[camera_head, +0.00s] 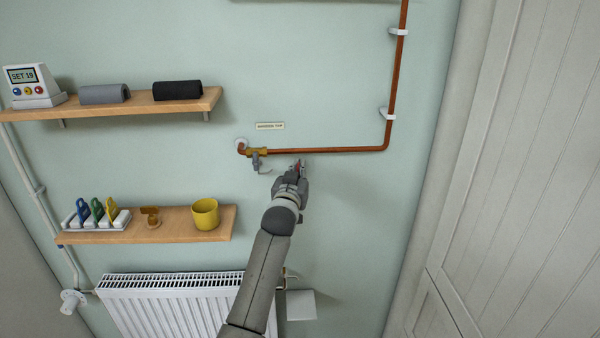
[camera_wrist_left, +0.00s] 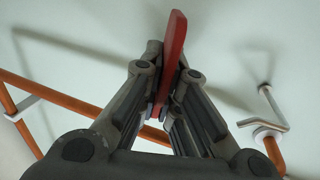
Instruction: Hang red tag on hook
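My left gripper (camera_head: 298,168) is shut on a red tag (camera_wrist_left: 173,52), holding it near the wall, just below the horizontal copper pipe. In the left wrist view the tag stands edge-on between the two fingers (camera_wrist_left: 165,88), its upper part free. In the head view only a small red part of it shows. My right gripper is not in view.
The copper pipe (camera_head: 340,150) bends upward at right, held by white clips (camera_head: 388,113). The lower shelf (camera_head: 180,229) bears a rack (camera_head: 116,219) of coloured tags, a brown item (camera_head: 151,217) and a yellow mug (camera_head: 205,213). A radiator (camera_head: 170,300) is below. The wall right of the gripper is clear.

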